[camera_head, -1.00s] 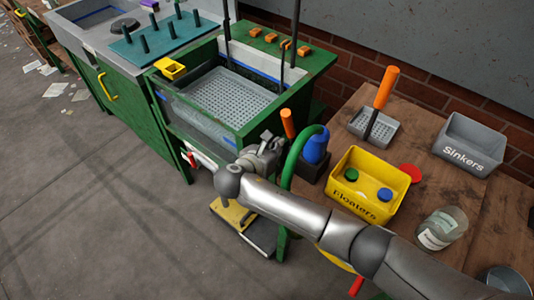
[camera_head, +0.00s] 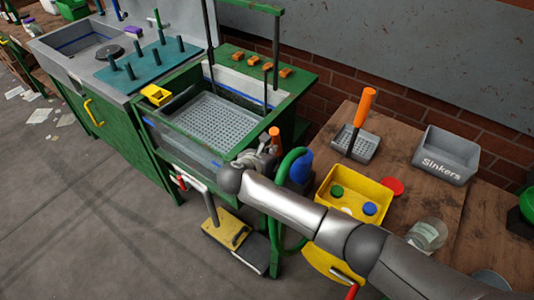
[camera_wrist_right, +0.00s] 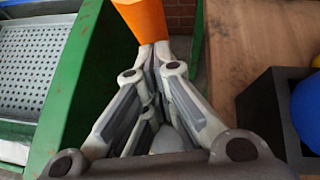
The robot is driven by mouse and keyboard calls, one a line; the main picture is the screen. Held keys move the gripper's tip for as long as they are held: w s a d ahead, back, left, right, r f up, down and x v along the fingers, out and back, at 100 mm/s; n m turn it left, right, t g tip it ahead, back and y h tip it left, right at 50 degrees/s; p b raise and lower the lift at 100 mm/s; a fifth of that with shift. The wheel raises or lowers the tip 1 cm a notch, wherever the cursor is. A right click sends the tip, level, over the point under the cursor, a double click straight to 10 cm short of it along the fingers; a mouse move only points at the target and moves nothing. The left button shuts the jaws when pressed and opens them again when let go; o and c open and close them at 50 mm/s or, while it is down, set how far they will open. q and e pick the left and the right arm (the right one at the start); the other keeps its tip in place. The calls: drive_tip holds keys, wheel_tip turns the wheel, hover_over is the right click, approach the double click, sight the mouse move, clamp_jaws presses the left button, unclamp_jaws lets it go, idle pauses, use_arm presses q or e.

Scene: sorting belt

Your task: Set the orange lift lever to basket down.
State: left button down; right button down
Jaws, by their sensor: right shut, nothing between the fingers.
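The orange lever (camera_head: 275,138) stands at the right end of the green tank frame; only its upper grip shows above my wrist. My right gripper (camera_head: 266,152) is at the lever, shut and empty. In the right wrist view, the orange grip (camera_wrist_right: 143,18) is just beyond my closed fingertips (camera_wrist_right: 155,52), which overlap its lower end in the picture. I cannot tell whether they touch it. The lever's lower part is hidden. The grey perforated basket (camera_head: 208,122) sits inside the clear-walled tank; its exact height is hard to tell. My left gripper is not in view.
The wooden table holds a yellow bin (camera_head: 345,208), an orange-handled scoop (camera_head: 364,112) and a grey Sinkers bin (camera_head: 445,155). A yellow-topped pedal (camera_head: 228,232) is on the floor.

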drive_tip(key=w+d+r+p, duration=0.1)
drive_tip(key=w+d+g+p, duration=0.1)
drive_tip(key=w+p, duration=0.1)
drive_tip(key=w+d+r+g+y+p, duration=0.1)
drive_tip(key=shift+w+d+r, duration=0.15)
drive_tip(key=shift+r, duration=0.2)
drive_tip(key=shift+w+d+p, duration=0.3)
drive_tip(key=shift+w+p, duration=0.15)
drive_tip(key=shift+w, duration=0.05)
